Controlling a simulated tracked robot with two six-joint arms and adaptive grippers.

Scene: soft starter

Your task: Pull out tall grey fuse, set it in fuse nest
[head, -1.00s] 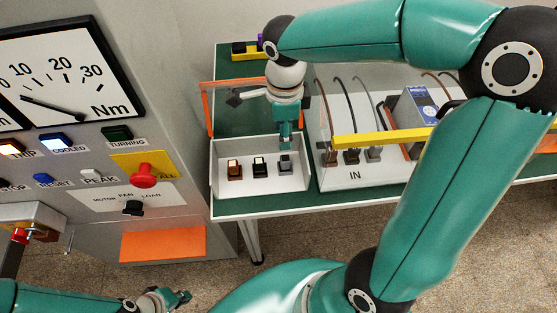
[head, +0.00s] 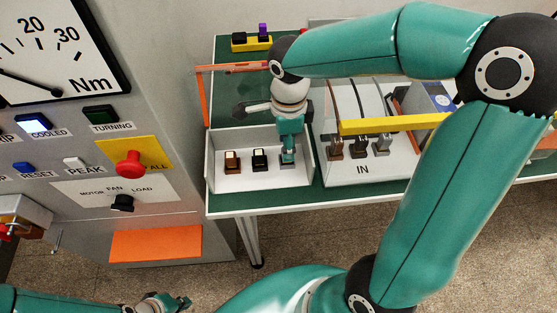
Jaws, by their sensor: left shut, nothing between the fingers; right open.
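The tall grey fuse (head: 287,159) stands upright at the right end of a row in the white open box (head: 225,184), mostly hidden by my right gripper. A brown fuse (head: 232,162) and a black fuse (head: 260,160) stand to its left. My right gripper (head: 288,154) points down over the grey fuse, fingers open at its upper part; whether they touch it I cannot tell. My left gripper (head: 172,302) is shut and empty at the bottom edge, far from the box. I cannot tell for sure which thing is the fuse nest.
A yellow holder (head: 248,46) with black and purple pieces lies at the back of the green table. An orange frame (head: 205,98) stands behind the box. A yellow bar (head: 393,124) crosses the white IN box (head: 340,172) on the right. The control panel (head: 150,238) is left.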

